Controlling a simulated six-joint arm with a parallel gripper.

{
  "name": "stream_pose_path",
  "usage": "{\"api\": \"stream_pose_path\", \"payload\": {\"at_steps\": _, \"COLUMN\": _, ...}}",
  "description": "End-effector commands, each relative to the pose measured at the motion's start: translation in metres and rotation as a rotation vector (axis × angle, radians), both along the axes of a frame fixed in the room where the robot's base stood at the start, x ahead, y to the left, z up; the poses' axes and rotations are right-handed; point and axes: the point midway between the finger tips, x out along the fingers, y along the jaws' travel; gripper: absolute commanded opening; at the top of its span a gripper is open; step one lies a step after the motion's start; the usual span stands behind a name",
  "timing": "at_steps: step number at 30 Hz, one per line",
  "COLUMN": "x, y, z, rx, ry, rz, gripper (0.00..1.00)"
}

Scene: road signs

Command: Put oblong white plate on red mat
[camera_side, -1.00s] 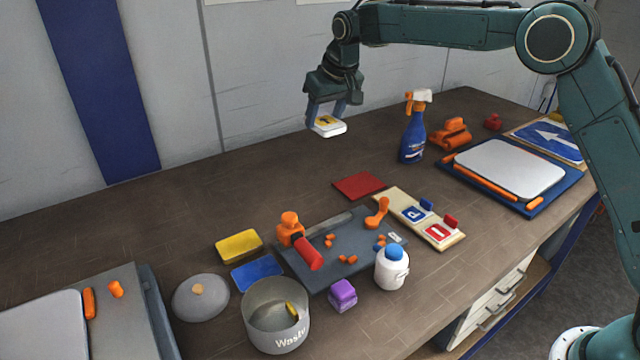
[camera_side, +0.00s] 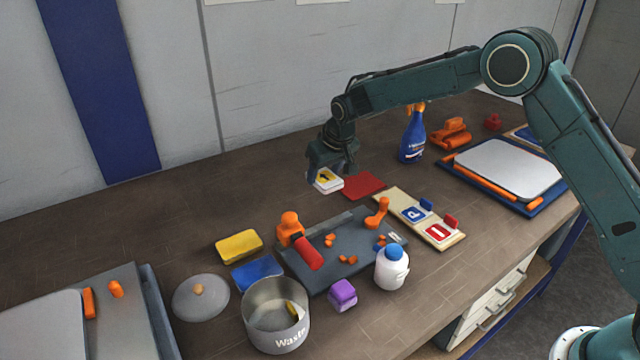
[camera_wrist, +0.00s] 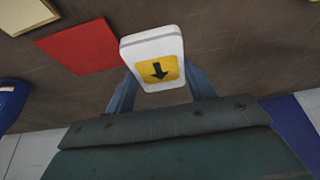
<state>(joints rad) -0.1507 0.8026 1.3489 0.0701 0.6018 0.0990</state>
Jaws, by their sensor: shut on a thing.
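The oblong white plate (camera_side: 325,181) has a yellow square with a black arrow on its face. My gripper (camera_side: 332,172) is shut on it, one finger at each side, as the wrist view shows the plate (camera_wrist: 153,46) between the fingers (camera_wrist: 155,92). The plate is low, close to the table, just left of the red mat (camera_side: 363,186) in the side view. I cannot tell whether it touches the table. In the wrist view the red mat (camera_wrist: 80,47) lies to the left of the plate and is bare.
A board with blue and red signs (camera_side: 420,217) lies right of the mat. A dark tray with orange pieces (camera_side: 340,262) is in front. A blue spray bottle (camera_side: 412,138) stands behind to the right. The table left of the plate is clear.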

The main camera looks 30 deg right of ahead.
Motion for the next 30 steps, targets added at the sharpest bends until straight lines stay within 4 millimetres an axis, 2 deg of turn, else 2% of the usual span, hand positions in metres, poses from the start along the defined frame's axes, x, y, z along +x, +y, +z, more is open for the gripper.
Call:
{"api": "stream_pose_path", "payload": {"at_steps": 3, "x": 0.0, "y": 0.0, "z": -0.009, "rx": 0.0, "ry": -0.001, "rz": 0.0, "gripper": 0.31}}
{"api": "stream_pose_path", "payload": {"at_steps": 13, "x": 0.0, "y": 0.0, "z": -0.017, "rx": 0.0, "ry": 0.0, "rz": 0.0, "gripper": 0.31}}
{"api": "stream_pose_path", "payload": {"at_steps": 23, "x": 0.0, "y": 0.0, "z": -0.051, "rx": 0.0, "ry": 0.0, "rz": 0.001, "gripper": 0.31}}
{"api": "stream_pose_path", "payload": {"at_steps": 30, "x": 0.0, "y": 0.0, "z": -0.054, "rx": 0.0, "ry": -0.002, "rz": 0.0, "gripper": 0.31}}
